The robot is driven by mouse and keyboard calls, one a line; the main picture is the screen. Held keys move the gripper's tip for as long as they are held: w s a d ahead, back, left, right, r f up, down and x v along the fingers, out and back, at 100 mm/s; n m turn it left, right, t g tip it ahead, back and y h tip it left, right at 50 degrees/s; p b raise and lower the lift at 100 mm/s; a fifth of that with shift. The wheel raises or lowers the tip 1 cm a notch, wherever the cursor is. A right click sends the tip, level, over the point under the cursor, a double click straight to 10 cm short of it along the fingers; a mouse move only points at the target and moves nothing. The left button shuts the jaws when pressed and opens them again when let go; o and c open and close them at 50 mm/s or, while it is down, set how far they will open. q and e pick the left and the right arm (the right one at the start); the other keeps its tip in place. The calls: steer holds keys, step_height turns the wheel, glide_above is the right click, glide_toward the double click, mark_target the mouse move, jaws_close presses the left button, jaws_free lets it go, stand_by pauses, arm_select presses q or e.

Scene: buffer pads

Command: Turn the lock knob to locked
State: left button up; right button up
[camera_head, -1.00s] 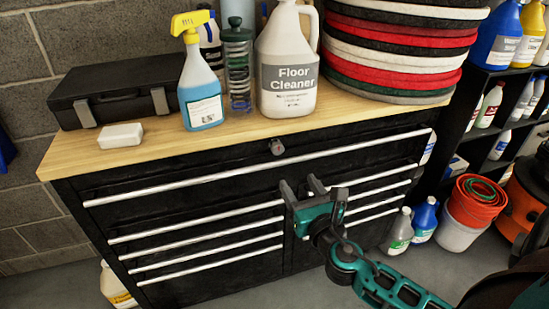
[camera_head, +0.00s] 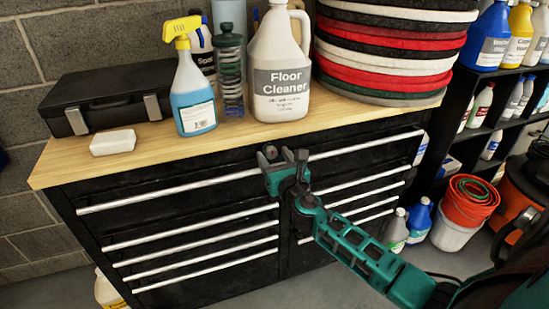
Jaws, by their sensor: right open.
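The lock knob (camera_head: 270,152) is a small dark round knob at the top centre of the black tool cabinet (camera_head: 160,229), just under the wooden top. It is now mostly hidden by my right gripper, so its turn angle cannot be read. My right gripper (camera_head: 282,155) is open, with its two dark fingers pointing up and forward at the knob. The fingers appear close to the knob, but I cannot tell whether they touch it. My left gripper is not in view.
On the wooden top (camera_head: 70,160) stand a spray bottle (camera_head: 193,95), a floor cleaner jug (camera_head: 282,75), a black case (camera_head: 105,98), a white block (camera_head: 113,142) and stacked pads (camera_head: 385,50). Long metal drawer handles (camera_head: 170,190) cross the front. Buckets (camera_head: 465,205) stand at right.

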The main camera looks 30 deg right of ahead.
steer(key=shift+w, duration=0.15)
steer(key=c, duration=1)
